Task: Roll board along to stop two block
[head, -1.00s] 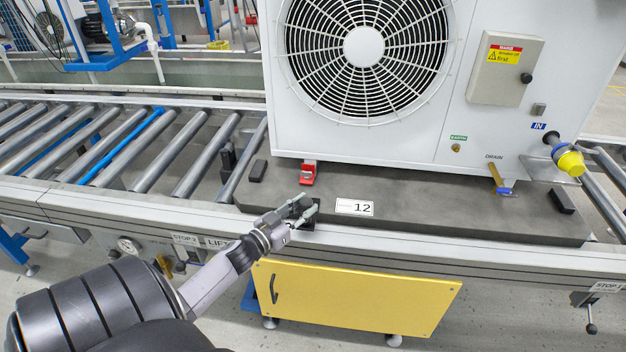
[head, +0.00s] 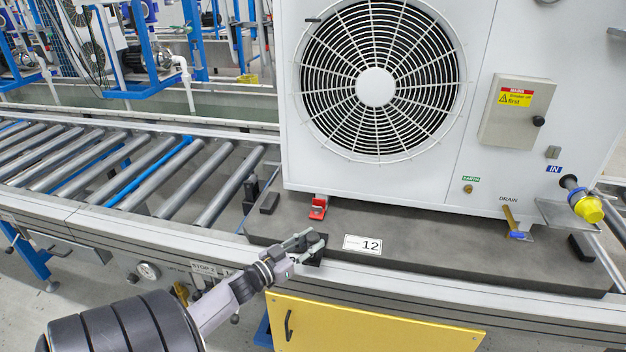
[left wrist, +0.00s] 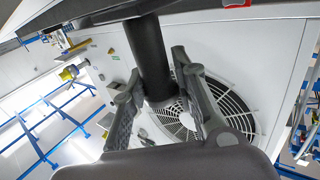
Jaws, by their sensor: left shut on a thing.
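The board (head: 440,245) is a thick dark grey slab on the roller conveyor, carrying a white fan unit (head: 480,60) and a label reading 12. A black upright block (head: 250,190), apparently the stop two block, stands among the rollers just beyond the board's left end. Whether they touch is unclear. A STOP 2 label (head: 205,268) is on the front rail. My left gripper (head: 312,243) is at the board's front edge, shut on a black post. In the left wrist view, the dark post (left wrist: 150,55) stands between the fingers. My right gripper is out of view.
Bare rollers (head: 140,175) run left of the board. A yellow panel (head: 370,325) hangs below the front rail. A yellow plug (head: 588,208) sticks out at the unit's right. Blue-framed stations (head: 130,70) stand behind.

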